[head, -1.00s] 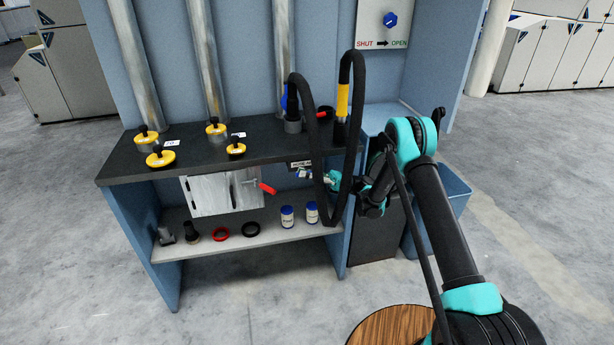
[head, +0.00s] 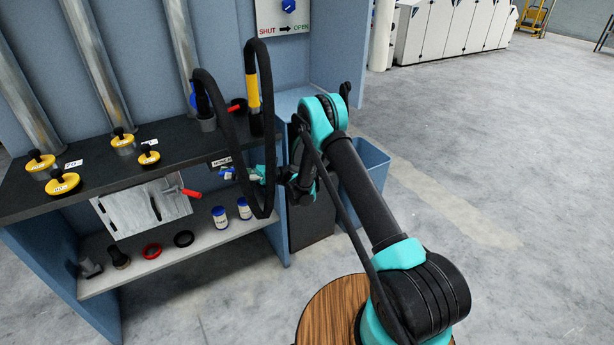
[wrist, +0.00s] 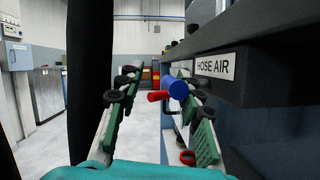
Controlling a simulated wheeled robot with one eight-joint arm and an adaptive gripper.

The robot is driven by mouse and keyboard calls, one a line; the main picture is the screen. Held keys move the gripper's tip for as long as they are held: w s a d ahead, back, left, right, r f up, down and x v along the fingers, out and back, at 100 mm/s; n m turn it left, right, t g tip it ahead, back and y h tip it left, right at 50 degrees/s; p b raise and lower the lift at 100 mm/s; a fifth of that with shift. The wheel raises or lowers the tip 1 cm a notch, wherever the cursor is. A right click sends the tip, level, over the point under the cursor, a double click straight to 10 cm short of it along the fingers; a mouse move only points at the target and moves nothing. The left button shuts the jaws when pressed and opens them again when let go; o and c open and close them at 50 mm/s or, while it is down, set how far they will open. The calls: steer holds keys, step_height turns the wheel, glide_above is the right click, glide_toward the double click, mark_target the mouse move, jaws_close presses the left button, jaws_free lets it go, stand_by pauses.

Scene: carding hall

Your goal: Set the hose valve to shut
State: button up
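A blue valve handle (head: 227,173) sticks out below the "HOSE AIR" label (head: 221,161), under the bench's front edge. In the wrist view the blue handle (wrist: 178,88) shows end-on between my fingers, nearer the right one, with the label (wrist: 215,67) at upper right. My gripper (wrist: 155,82) is open and empty. In the head view my gripper (head: 252,174) is just right of the blue handle, partly behind the hanging black hose. I cannot tell whether it touches the handle. A wall panel marked SHUT, arrow, OPEN (head: 283,22) has a blue pointer, partly cut off.
The black hose (head: 232,130) loops down in front of the bench (head: 100,178). A red lever (head: 185,192) is on the white box (head: 140,210) below. Yellow caps (head: 62,182) stand on the bench. A blue bin (head: 372,165) is at right. Open floor lies further right.

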steer(key=s+v, duration=0.1)
steer(key=v, duration=1.6)
steer(key=s+a+r+n+h, duration=0.1)
steer(key=s+a+r+h, duration=0.2)
steer(key=a+r+h, duration=0.3)
steer(key=s+a+y, duration=0.1)
steer(key=s+a, duration=0.5)
steer(key=a, duration=0.5)
steer(key=w+d+r+t, duration=0.1)
steer(key=w+d, duration=0.2)
steer(key=d, duration=0.5)
steer(key=w+d+r+t, duration=0.1)
steer(key=w+d, duration=0.2)
steer(key=d, duration=0.6)
steer(key=s+d+r+n+t+h, duration=0.4)
steer(key=s+d+n+t+h, duration=0.2)
steer(key=s+d, duration=0.5)
steer(key=d+t+h, duration=0.1)
steer(key=d+t, duration=0.1)
steer(key=d, duration=0.2)
steer(key=shift+s+t+h, duration=0.3)
steer(key=shift+s+h, duration=0.05)
steer(key=shift+h, duration=0.05)
